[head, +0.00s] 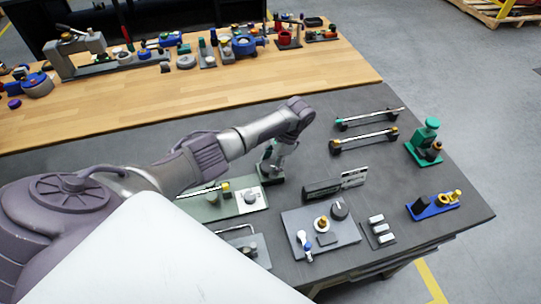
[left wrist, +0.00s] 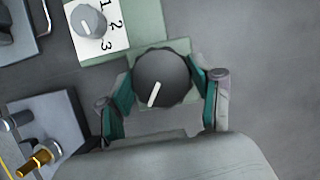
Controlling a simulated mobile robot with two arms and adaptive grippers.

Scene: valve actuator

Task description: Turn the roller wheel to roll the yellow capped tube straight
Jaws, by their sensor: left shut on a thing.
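The roller wheel (left wrist: 161,76) is a round black knob with a white mark pointing down and slightly left in the left wrist view. My left gripper (left wrist: 161,92) has one teal-padded finger on each side of it and is shut on it. In the head view my left gripper (head: 274,165) reaches down at the right end of the green base (head: 228,209) and mostly hides the wheel. The tube with the yellow cap (head: 225,186) lies at the left part of that base, partly behind my arm. My right gripper is not in view.
A white card with numbers and a grey knob (left wrist: 90,20) sits beside the wheel. A grey panel (head: 325,238) with knobs is close in front, and a dark display box (head: 322,190) stands to the right. Two bar handles (head: 363,140) lie farther back.

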